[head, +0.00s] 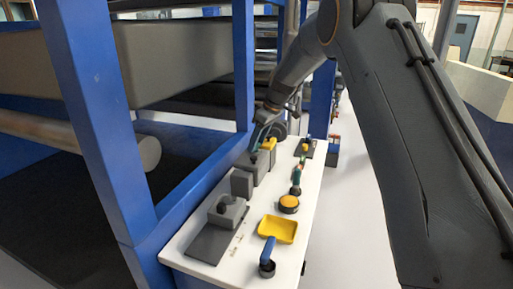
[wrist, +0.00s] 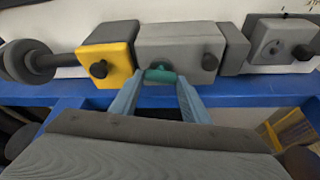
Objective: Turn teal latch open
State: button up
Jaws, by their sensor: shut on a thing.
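The teal latch (wrist: 160,75) is a short, rounded bar on the front of a grey block (wrist: 165,42) in the wrist view. It lies roughly level there. My gripper (wrist: 158,80) is shut on it, with one light-blue finger at each end of the bar. The grey block has a dark round knob right of the latch. In the head view my gripper (head: 262,137) reaches down to the row of grey and yellow blocks at the back of the white table; the latch is too small to make out surely there.
A yellow block (wrist: 108,52) with a dark knob adjoins the grey block on the left; another grey block (wrist: 283,42) stands right. On the white table (head: 240,262) are a yellow tray (head: 278,229), a round yellow button (head: 289,202) and a blue-handled item (head: 267,254). Blue posts (head: 95,110) stand left.

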jog(key=shift+d+n+b, duration=0.1)
jog(key=shift+n+b, duration=0.35)
jog(key=shift+n, duration=0.15)
jog(key=o, duration=1)
jog(key=shift+o, duration=0.2)
jog(key=b+v, duration=0.1)
jog(key=v, duration=0.6)
jog(key=shift+d+r, duration=0.15)
jog(key=shift+r, duration=0.25)
jog(key=shift+w, duration=0.1)
jog(key=s+d+f+m+g+h, duration=0.1)
jog(key=s+d+f+m, duration=0.3)
jog(key=s, duration=1)
jog(key=s+d+f+m+h, duration=0.1)
jog(key=s+d+f+m, duration=0.3)
jog(key=s, duration=1.1)
jog(key=s+d+f+m+g+h, duration=0.1)
jog(key=s+d+f+m, duration=0.3)
jog(key=s, duration=1)
jog(key=shift+s+d+f+g+h, duration=0.3)
jog(key=shift+d+f+h, duration=0.1)
jog(key=shift+f, duration=0.5)
